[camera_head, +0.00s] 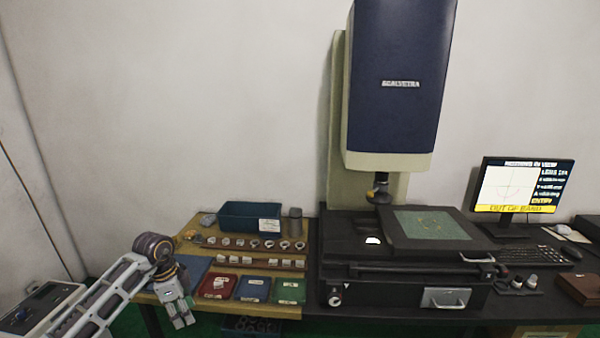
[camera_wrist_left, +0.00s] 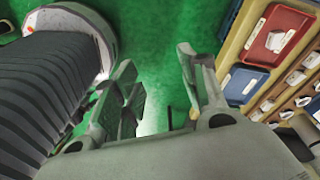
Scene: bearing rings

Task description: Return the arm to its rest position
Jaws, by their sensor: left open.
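My left gripper (camera_head: 181,311) hangs at the front left edge of the wooden table (camera_head: 190,228), its fingers pointing down. In the left wrist view the two fingers of this gripper (camera_wrist_left: 155,62) stand apart with nothing between them, over green floor. A row of small bearing rings (camera_head: 254,243) lies on the table, behind the trays and apart from the gripper. My right gripper is not in view.
A red tray (camera_head: 217,288), a blue tray (camera_head: 252,291) and a green tray (camera_head: 288,293) line the table front, right of my gripper. A blue bin (camera_head: 236,219) stands behind. The measuring machine (camera_head: 398,80) and monitor (camera_head: 524,187), showing "OUT OF BAND", are at right.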

